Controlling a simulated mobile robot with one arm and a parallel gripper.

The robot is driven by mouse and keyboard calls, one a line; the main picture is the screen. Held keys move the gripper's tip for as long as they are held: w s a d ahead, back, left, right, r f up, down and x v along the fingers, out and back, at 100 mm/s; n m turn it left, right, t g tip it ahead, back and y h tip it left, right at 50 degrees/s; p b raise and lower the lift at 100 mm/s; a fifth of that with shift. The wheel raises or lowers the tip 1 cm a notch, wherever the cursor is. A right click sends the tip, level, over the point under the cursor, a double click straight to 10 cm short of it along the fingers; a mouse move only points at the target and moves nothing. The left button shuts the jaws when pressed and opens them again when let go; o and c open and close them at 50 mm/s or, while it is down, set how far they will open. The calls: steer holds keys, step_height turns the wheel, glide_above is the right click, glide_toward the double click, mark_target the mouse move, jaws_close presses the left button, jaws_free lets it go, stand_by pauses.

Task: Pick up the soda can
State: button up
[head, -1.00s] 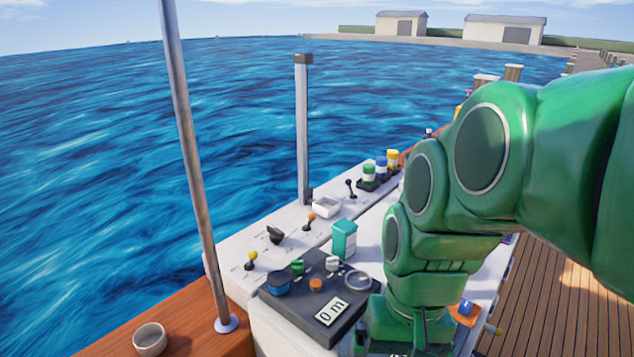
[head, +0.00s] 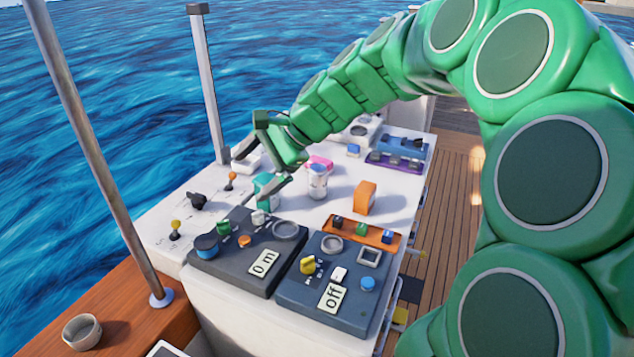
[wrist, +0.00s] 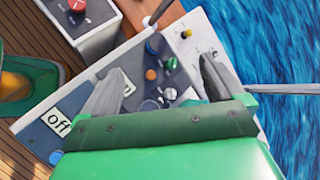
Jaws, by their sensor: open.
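A pale, can-like cylinder (head: 317,182) stands upright on the white console top in the head view, right of my gripper. It looks like the soda can, but its markings are too small to read. My gripper (head: 248,174) is open and empty above the console's left part, fingers pointing left and down, apart from the cylinder. In the wrist view my open gripper (wrist: 160,70) has a finger on each side, over the dark control panels. I cannot make out the cylinder there.
A teal box (head: 266,190) stands close to my lower finger. A pink item (head: 320,162) is behind the cylinder and an orange block (head: 365,197) to its right. Dark control panels (head: 335,285) lie in front. A metal pole (head: 100,165) rises at left.

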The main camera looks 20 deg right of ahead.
steer(key=w+d+m+t, duration=0.2)
steer(key=w+d+m, duration=0.1)
steer(key=w, duration=0.3)
steer(key=m+t+h, duration=0.1)
steer(key=m+t, duration=0.5)
steer(key=m, duration=0.8)
glide_above(325, 174)
steer(key=s+d, duration=0.2)
step_height(325, 174, down, 6)
steer(key=shift+n, duration=0.3)
steer(key=f, duration=1.3)
steer(key=shift+a+f, duration=0.2)
steer(key=shift+a, duration=0.1)
steer(key=shift+w+f, duration=0.1)
steer(key=shift+f, duration=0.45)
steer(key=shift+x, duration=3.8)
steer(key=shift+d+f, duration=0.1)
steer(key=shift+d, duration=0.05)
steer(key=c, duration=1.3)
